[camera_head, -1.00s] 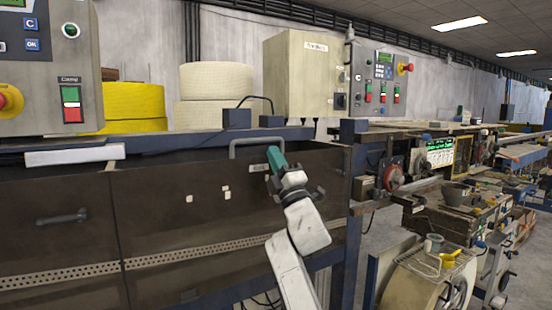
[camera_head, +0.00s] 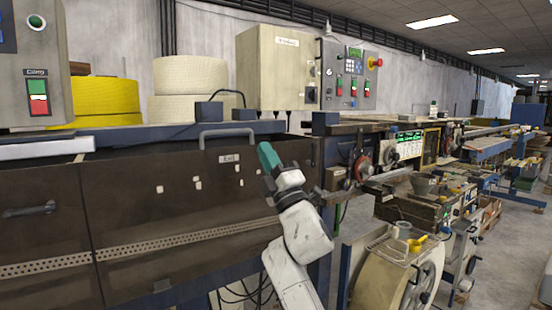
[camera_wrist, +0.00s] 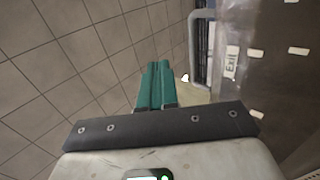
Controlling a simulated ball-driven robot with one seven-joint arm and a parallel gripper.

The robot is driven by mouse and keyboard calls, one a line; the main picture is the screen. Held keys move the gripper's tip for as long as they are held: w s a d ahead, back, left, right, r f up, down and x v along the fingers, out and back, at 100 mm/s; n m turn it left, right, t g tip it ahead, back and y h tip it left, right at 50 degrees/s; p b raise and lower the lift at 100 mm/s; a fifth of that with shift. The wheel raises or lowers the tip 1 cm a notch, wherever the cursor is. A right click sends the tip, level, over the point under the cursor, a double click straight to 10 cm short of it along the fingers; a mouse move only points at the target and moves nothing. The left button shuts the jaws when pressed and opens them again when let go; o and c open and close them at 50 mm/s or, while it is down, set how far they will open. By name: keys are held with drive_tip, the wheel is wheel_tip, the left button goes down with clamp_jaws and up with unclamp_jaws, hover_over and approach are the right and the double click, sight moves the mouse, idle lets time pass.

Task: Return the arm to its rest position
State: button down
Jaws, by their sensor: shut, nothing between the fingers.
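My gripper (camera_head: 267,152) has teal fingers and is at the end of my white arm, in the middle of the head view. The fingers are together and empty. It is in front of the brown machine panel (camera_head: 140,205), right of and slightly below the panel's grey bar handle (camera_head: 227,133). In the wrist view my gripper (camera_wrist: 157,68) points over grey floor tiles, with the handle (camera_wrist: 200,50) just to its right. The fingers and the handle are apart in the wrist view.
A control box (camera_head: 277,68) and a panel with buttons (camera_head: 349,75) stand above the machine. White rolls (camera_head: 188,80) and a yellow roll (camera_head: 107,97) are behind it. A cream reel (camera_head: 385,275) and benches stand on the right.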

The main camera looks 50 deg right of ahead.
drive_tip(key=shift+s+a, duration=0.25)
drive_tip(key=shift+s, duration=0.6)
drive_tip(key=shift+s+a, duration=0.25)
drive_tip(key=shift+s, duration=0.55)
drive_tip(key=s+a+f+m+g, duration=0.25)
drive_tip(key=f+m+g, duration=0.25)
drive_tip(key=f, duration=0.7)
drive_tip(key=s+a+f+m+g+y, duration=0.1)
drive_tip(key=a+f+m+g, duration=0.25)
drive_tip(key=f, duration=0.95)
drive_tip(key=s+a+f+m+g, duration=0.15)
drive_tip(key=f+m+g, duration=0.45)
drive_tip(key=f, duration=0.6)
drive_tip(key=s+a+f+g+y, duration=0.4)
drive_tip(key=s+a+f, duration=0.4)
drive_tip(key=s+f, duration=0.3)
drive_tip(key=s+a+f+g+y, duration=0.1)
drive_tip(key=s+a+f+g, duration=0.1)
drive_tip(key=s, duration=0.5)
drive_tip(key=s+a+f+g+y, duration=0.1)
drive_tip(key=s+a+f+g, duration=0.2)
drive_tip(key=s, duration=0.4)
wheel_tip(320, 180, down, 2)
drive_tip(key=shift+s+a+f+m+g, duration=0.1)
drive_tip(key=shift+s+a+m+g, duration=0.15)
drive_tip(key=shift+s+m+g, duration=0.25)
drive_tip(key=c, duration=1.8)
unclamp_jaws()
drive_tip(key=shift+w, duration=0.15)
